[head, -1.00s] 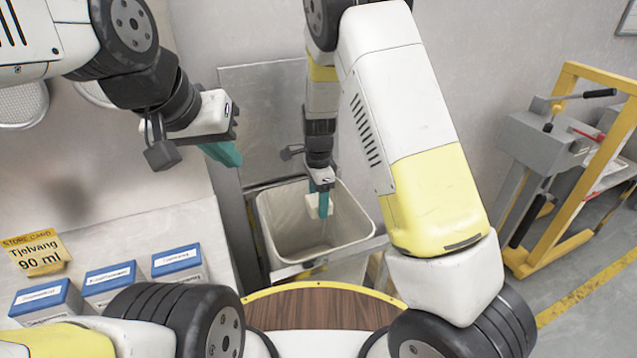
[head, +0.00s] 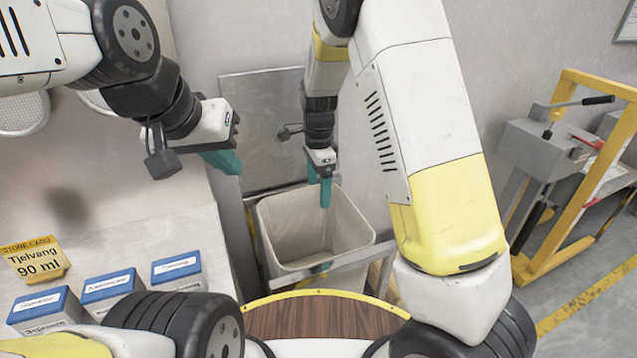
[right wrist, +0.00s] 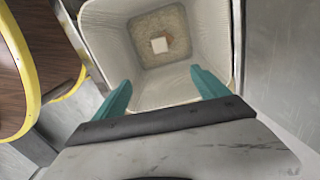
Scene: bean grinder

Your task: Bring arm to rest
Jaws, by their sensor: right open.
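My right gripper (head: 324,190) is above the white bin (head: 300,232), pointing down, with nothing between its fingers. In the right wrist view its two teal fingers (right wrist: 163,95) are spread apart over the bin's mouth. A small white block (right wrist: 159,45) lies on the brownish floor of the bin; the head view does not show it. My left gripper (head: 222,162) hangs at upper left, above the light counter, apart from everything. I see its teal finger side-on and cannot tell how far apart its fingers are.
Three blue-and-white boxes (head: 112,287) stand on the counter at lower left beside a yellow store card (head: 35,260). A round wooden top with a yellow rim (head: 318,314) is in front of the bin. A grey machine with a yellow frame (head: 553,150) stands at right.

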